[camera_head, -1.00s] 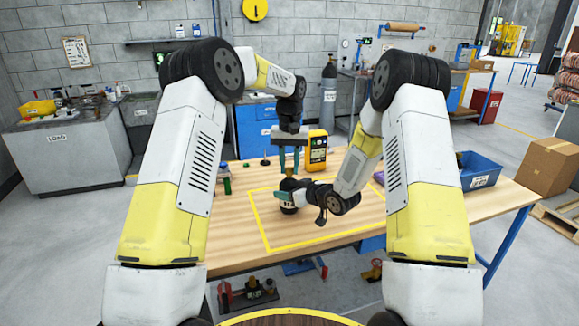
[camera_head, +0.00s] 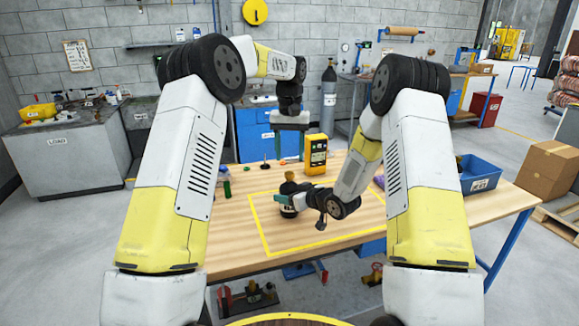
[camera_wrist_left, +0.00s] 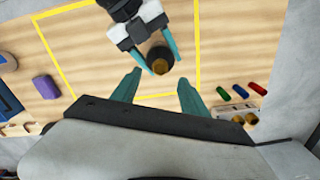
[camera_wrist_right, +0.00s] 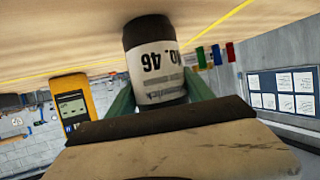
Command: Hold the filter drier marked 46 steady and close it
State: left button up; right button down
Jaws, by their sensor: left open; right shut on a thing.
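The filter drier (camera_wrist_right: 155,65) is a dark cylinder with a white label reading No. 46, upside down in the right wrist view. It stands upright on the table in the head view (camera_head: 289,208). My right gripper (camera_head: 284,199) is shut around its body, with a finger on each side in the right wrist view. A brownish-gold round top (camera_wrist_left: 160,60) shows on it in the left wrist view; whether this is a seated cap I cannot tell. My left gripper (camera_wrist_left: 159,78) is open and empty, raised above and apart from the drier.
A yellow meter (camera_head: 316,153) stands behind the drier. A blue bin (camera_head: 480,172) is at the table's right. The yellow-outlined area around the drier is mostly clear.

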pick_arm(q)
notch_tip(320, 180, up, 6)
dwell(0.4)
pick_arm(e)
jog(key=shift+c, duration=1.6)
grip_release()
jog(key=shift+s, duration=0.1)
jog(key=v, duration=0.7)
jog(key=shift+s+d+r, duration=0.15)
jog(key=shift+s+d, duration=0.05)
